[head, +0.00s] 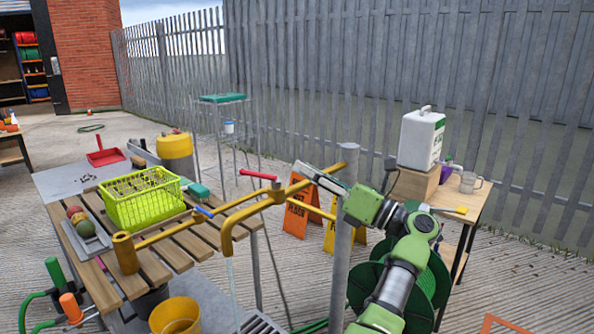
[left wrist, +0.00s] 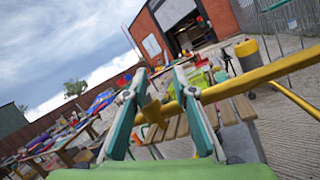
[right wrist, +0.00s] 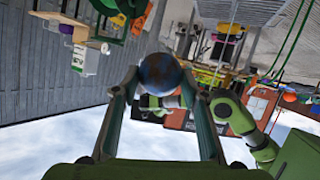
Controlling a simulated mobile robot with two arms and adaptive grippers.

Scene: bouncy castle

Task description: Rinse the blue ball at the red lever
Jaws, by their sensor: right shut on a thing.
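The red lever (head: 258,174) sits on a brass tap pipe (head: 262,200) above the slatted bench. A thin pale stream of water (head: 232,285) falls from the curved spout. My left gripper (head: 310,178) is beside the pipe, just right of the red lever. Its fingers (left wrist: 158,80) stand apart in the left wrist view, with a brass pipe (left wrist: 262,74) crossing close by; I cannot tell whether they touch it. My right gripper (right wrist: 158,75) is shut on a dark blue, brownish-patched ball (right wrist: 160,74). The right gripper and this ball are not visible in the head view.
A blue lever (head: 203,211) is on the other branch of the tap. A lime basket (head: 142,205) and a grey tray of balls (head: 88,240) sit on the bench. A yellow bucket (head: 175,316) stands below. A post (head: 344,240) and orange sign (head: 300,212) stand close to my left arm.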

